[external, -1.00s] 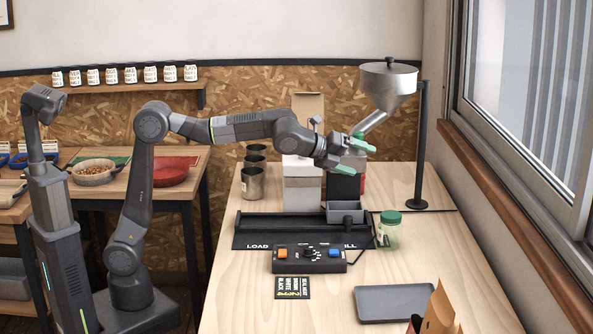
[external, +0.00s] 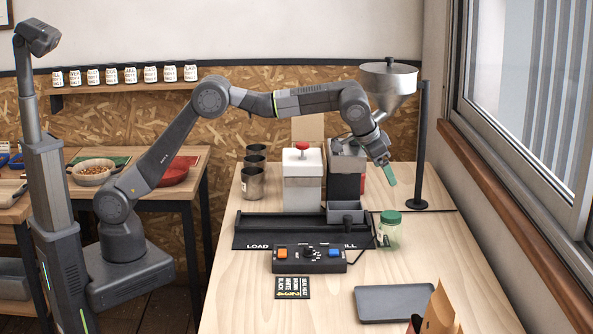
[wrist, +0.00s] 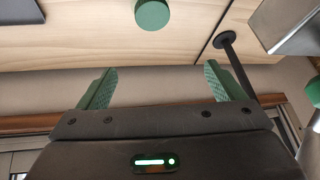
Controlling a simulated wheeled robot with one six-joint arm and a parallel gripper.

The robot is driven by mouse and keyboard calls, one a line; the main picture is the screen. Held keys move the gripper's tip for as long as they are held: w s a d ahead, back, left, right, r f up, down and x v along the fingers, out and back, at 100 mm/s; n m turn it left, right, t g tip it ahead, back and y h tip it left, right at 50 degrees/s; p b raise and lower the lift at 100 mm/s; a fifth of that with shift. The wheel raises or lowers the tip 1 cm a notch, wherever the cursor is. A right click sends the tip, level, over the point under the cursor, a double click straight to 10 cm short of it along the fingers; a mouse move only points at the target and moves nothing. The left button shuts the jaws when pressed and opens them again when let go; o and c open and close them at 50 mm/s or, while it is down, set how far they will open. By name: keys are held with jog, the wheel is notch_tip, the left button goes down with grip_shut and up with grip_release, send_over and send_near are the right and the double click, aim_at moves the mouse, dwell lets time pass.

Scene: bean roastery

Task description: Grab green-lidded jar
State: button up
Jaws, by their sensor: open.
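The green-lidded jar (external: 389,236) is a clear jar that stands upright on the wooden table, just right of the black LOAD/FILL rail. Its round green lid (wrist: 152,15) shows from above at the top of the wrist view. My gripper (external: 390,175) has green fingers and points downward, above and behind the jar in the external view. In the wrist view its two fingers (wrist: 160,85) are spread wide with nothing between them. The lid lies beyond the fingertips, roughly in line with the gap. The gripper and the jar are apart.
The hopper (external: 388,84) and its black stand (external: 423,150) are behind and right of my gripper. A grey bin (external: 345,212) sits on the rail left of the jar. A control box (external: 309,259) and grey tray (external: 395,303) lie in front. The table right of the jar is clear.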

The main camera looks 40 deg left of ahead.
jog(key=n+g+p, duration=0.1)
jog(key=n+p, duration=0.1)
jog(key=n, duration=0.2)
send_near(390, 214)
jog(key=shift+y, duration=0.4)
jog(key=x, duration=0.4)
jog(key=d+p+x, duration=0.1)
jog(key=x, duration=0.2)
jog(key=shift+s, duration=0.1)
jog(key=shift+p+x, duration=0.95)
jog(key=shift+x, duration=1.9)
jog(key=shift+a, duration=0.1)
jog(key=shift+c, duration=0.2)
jog(key=c, duration=1.1)
